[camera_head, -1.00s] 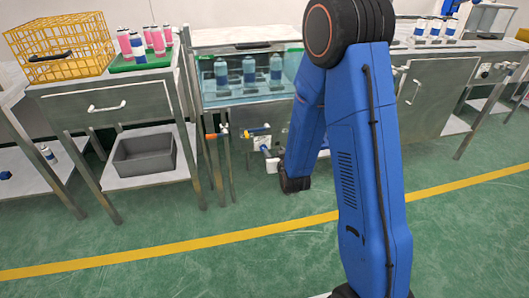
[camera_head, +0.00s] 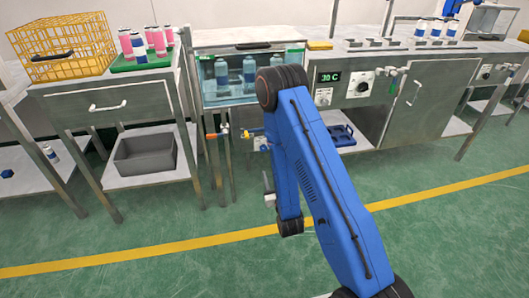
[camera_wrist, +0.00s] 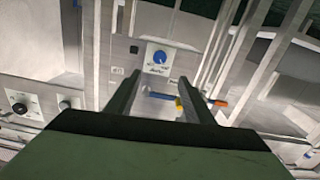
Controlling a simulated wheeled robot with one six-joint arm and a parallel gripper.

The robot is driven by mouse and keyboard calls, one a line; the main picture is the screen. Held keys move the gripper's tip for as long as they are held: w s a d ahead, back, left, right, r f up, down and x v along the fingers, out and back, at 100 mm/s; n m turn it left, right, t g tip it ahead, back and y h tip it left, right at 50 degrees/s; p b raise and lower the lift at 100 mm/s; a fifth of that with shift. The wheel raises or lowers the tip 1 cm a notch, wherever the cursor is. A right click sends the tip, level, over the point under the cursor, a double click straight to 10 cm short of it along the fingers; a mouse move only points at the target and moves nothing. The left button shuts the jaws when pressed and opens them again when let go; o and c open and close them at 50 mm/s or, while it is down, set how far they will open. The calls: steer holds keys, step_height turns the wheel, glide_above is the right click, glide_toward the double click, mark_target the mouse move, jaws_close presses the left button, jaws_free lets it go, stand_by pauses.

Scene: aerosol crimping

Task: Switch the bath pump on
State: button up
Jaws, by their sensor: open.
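A round blue knob (camera_wrist: 160,57) on a small white plate shows in the wrist view; I take it for the bath pump switch. Its lettering is too small to read. In the head view this plate (camera_head: 262,142) is small, under the glass-fronted bath (camera_head: 222,97), beside my arm. My gripper (camera_wrist: 160,80) is open and empty, its two dark fingers pointing towards the panel on either side below the knob in the picture. It appears apart from the knob. In the head view the gripper is mostly hidden behind my arm.
A control panel with a display reading 30 C (camera_head: 330,77) stands to the right. A pink-bottle tray (camera_head: 140,65) is left. The green floor ahead is clear.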

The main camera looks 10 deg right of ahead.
mark_target(264, 149)
steer(key=w, duration=1.7)
steer(key=shift+w, duration=0.1)
steer(key=c, duration=1.1)
steer(key=shift+o, duration=0.2)
steer(key=shift+m, duration=0.3)
steer(key=m, duration=1.1)
steer(key=shift+m, duration=0.3)
